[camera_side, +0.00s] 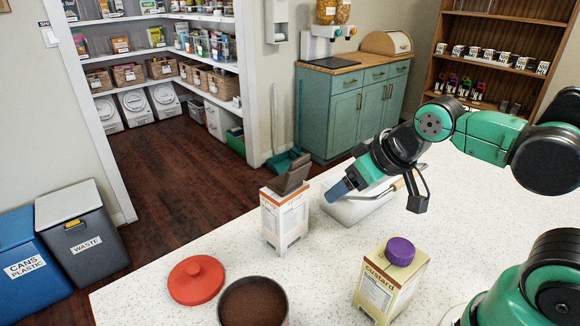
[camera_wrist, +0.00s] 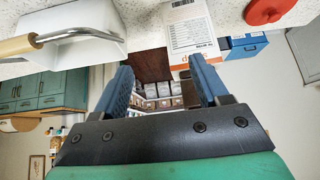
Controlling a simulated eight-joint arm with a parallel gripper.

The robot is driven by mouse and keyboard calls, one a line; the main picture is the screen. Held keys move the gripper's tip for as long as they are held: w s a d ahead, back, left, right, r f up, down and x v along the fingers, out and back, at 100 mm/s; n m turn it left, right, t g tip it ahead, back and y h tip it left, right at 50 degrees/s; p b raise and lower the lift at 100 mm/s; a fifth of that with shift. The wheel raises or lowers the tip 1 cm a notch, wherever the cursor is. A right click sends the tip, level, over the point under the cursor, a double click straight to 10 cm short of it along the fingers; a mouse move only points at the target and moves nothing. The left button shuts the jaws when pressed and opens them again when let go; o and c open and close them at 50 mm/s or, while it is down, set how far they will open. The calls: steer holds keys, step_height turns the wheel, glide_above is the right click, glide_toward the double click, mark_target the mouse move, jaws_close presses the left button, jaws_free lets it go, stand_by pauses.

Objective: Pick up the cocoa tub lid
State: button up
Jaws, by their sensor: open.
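The cocoa tub lid is a red round lid (camera_side: 196,279) with a knob on top. It lies flat on the white speckled counter near its left edge. It also shows at the top right of the wrist view (camera_wrist: 268,11). An open dark tub (camera_side: 228,310) filled with brown powder stands just right of the lid, cut off by the lower frame edge. My gripper (camera_side: 338,191) is above the counter, well to the right of and behind the lid. In the wrist view its two blue fingers are apart, with nothing held between the fingertips (camera_wrist: 162,66).
A white and orange carton (camera_side: 283,222) with a brown piece on top stands between my gripper and the lid. A white container (camera_side: 345,210) with a wood-gripped handle is by my gripper. A custard carton (camera_side: 385,285) with purple cap stands at front right.

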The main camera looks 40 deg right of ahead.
steer(key=w+a+r+n+g+y, duration=0.15)
steer(key=w+a+r+g, duration=0.25)
steer(key=w+a+r, duration=0.55)
steer(key=n+g+h, duration=0.2)
steer(key=g, duration=0.1)
glide_above(193, 268)
step_height(193, 268, down, 5)
steer(key=shift+m+y, duration=0.25)
step_height(193, 268, down, 16)
steer(key=shift+r, duration=0.2)
steer(key=shift+f, duration=0.6)
jaws_close()
